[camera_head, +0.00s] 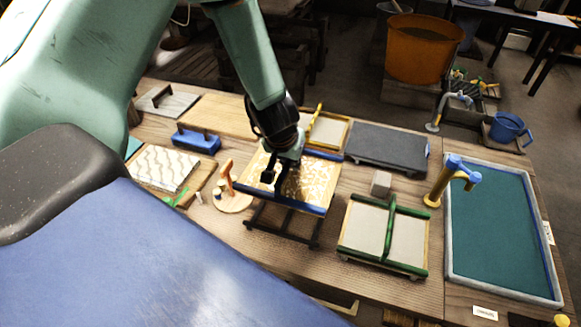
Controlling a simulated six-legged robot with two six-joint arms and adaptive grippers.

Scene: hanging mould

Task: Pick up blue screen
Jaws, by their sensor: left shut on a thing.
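The blue screen (308,186) is a pale, gold-patterned panel with blue bars along its far and near edges. It is near the middle of the bench, over a dark stand (258,219). My left gripper (278,186) comes down from above and is shut on the screen, covering part of its middle. I cannot tell whether the screen rests on the stand or is slightly above it. My right gripper is not in view.
A green-framed screen (364,225) stands to the right, with a grey block (381,183) behind it. A teal-bottomed basin (490,230) with a tap (446,182) is at the far right. A blue-handled tool (196,139) and a patterned sheet (163,166) lie left.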

